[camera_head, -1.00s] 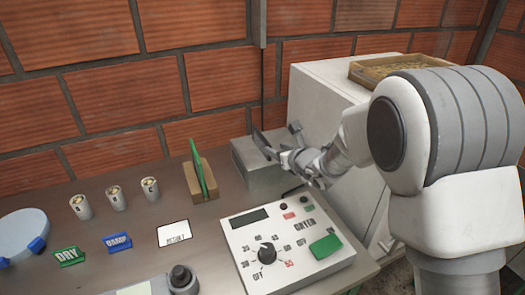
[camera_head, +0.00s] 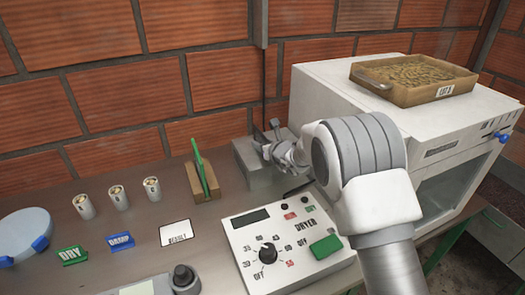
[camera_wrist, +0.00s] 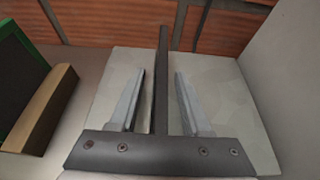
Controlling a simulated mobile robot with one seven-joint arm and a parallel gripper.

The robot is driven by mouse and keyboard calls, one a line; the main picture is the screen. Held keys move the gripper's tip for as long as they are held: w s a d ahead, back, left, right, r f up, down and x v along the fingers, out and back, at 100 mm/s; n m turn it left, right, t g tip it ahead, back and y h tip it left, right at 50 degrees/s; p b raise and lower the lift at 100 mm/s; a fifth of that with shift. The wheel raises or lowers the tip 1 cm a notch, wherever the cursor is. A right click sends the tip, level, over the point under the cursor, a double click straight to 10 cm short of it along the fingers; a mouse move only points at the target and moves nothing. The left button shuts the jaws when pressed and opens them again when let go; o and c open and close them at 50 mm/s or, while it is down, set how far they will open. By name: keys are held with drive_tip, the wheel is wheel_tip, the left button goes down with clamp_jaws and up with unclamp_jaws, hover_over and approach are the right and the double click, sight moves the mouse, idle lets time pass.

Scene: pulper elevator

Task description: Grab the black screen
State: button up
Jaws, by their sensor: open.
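The black screen (camera_wrist: 162,65) is a thin dark plate seen nearly edge-on in the wrist view. It stands upright from a light grey block (camera_wrist: 230,95), also at the back of the bench in the head view (camera_head: 250,178). My gripper (camera_wrist: 158,95) is open, with one finger on each side of the screen and visible gaps between. In the head view my gripper (camera_head: 269,140) is small above the block, and the screen is hard to make out there.
A green-framed dark panel (camera_head: 201,170) stands in a wooden holder (camera_head: 207,186) left of the block. The dryer control box (camera_head: 280,245) is in front. A white oven (camera_head: 430,130) with a tray (camera_head: 415,80) on top stands close on the right. Several cups are farther left.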

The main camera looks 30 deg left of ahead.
drive_tip(key=shift+w+a+f, duration=0.1)
drive_tip(key=shift+w+a, duration=0.05)
clamp_jaws()
idle(0.5)
